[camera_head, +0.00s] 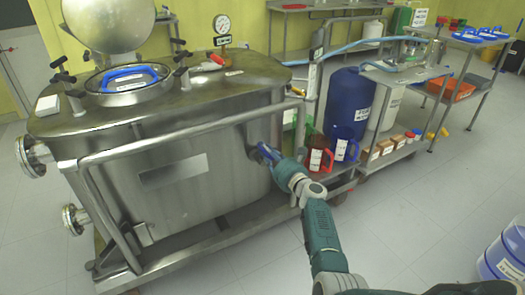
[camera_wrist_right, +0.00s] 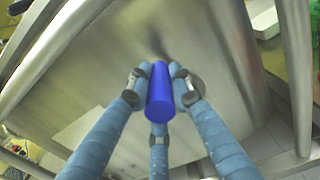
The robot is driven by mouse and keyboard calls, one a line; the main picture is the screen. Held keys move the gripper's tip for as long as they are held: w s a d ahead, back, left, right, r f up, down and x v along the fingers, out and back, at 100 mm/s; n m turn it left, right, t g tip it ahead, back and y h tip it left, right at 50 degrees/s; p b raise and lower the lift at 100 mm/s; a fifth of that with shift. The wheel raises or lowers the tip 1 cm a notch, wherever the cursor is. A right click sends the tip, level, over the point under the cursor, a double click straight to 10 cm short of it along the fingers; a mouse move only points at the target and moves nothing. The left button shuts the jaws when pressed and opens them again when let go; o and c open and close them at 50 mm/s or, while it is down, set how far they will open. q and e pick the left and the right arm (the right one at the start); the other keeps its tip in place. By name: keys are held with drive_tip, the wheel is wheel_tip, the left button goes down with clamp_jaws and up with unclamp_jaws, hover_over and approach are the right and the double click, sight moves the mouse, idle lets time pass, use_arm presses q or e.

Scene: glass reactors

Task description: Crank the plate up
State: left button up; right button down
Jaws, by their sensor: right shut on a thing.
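My right gripper (camera_head: 268,152) is at the right end of the steel tank's front side, with its arm reaching up from the lower right. In the right wrist view my right gripper (camera_wrist_right: 158,85) has its blue fingers closed around a blue cylindrical handle (camera_wrist_right: 160,95). The handle points towards the camera, and its far end and whatever it is joined to are hidden. The steel tank (camera_head: 115,180) fills the left half of the head view; its wall also shows behind the handle in the wrist view (camera_wrist_right: 100,75). I cannot make out which part is the plate. My left gripper is not in view.
A steel rail (camera_head: 185,133) runs across the tank's front. Red (camera_head: 319,155) and blue jugs (camera_head: 345,146) stand close to the right of the gripper. A blue drum (camera_head: 347,103) stands behind them. A blue-and-white bucket (camera_head: 505,258) is at the lower right. The floor between is clear.

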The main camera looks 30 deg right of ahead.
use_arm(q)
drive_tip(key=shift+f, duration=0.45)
use_arm(e)
drive_tip(key=shift+w+d+r+m, duration=0.1)
drive_tip(key=shift+d+r+m, duration=0.2)
drive_tip(key=shift+d+r, duration=0.35)
drive_tip(key=shift+f, duration=0.1)
drive_tip(key=c, duration=1.7)
unclamp_jaws()
drive_tip(key=shift+o, duration=0.7)
drive_tip(key=shift+a+f, duration=0.1)
drive_tip(key=shift+f, duration=0.1)
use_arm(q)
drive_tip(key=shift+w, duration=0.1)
use_arm(e)
drive_tip(key=shift+f, duration=0.1)
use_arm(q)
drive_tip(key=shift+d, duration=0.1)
use_arm(e)
drive_tip(key=shift+a, duration=0.1)
drive_tip(key=shift+s+f, duration=0.1)
drive_tip(key=shift+s, duration=0.25)
drive_tip(key=s, duration=1.1)
drive_tip(key=shift+s+d, duration=0.2)
drive_tip(key=shift+d, duration=0.05)
